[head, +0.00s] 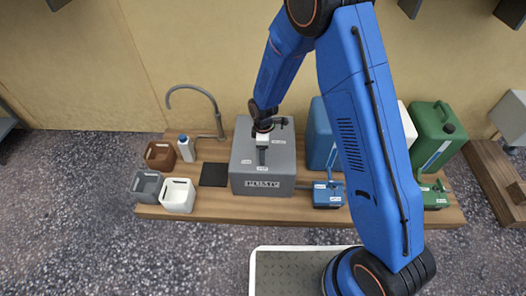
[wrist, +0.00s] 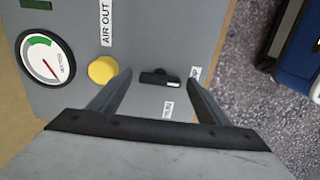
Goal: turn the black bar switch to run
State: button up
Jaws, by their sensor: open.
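The black bar switch (wrist: 158,77) is on the grey top of the pump box (head: 240,172). In the wrist view its bar lies roughly crosswise, with a white mark at its right end. A small label (wrist: 195,74) sits to its right, partly behind a finger, and another (wrist: 167,109) is below it; I cannot read either. My gripper (wrist: 159,77) is open, one finger on each side of the switch, with gaps to both. In the head view my gripper (head: 261,156) is over the box top and hides the switch.
A yellow button (wrist: 103,69) and a round gauge (wrist: 45,58) are left of the switch. Small pots and a white bottle (head: 186,149) stand left on the wooden board (head: 215,205).

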jog(key=c, duration=1.1)
jog(key=shift+o, duration=0.2)
jog(key=shift+m, duration=0.4)
jog(key=m, duration=0.6)
jog(key=shift+m, duration=0.3)
jog(key=m, duration=0.6)
jog(key=shift+m, duration=0.4)
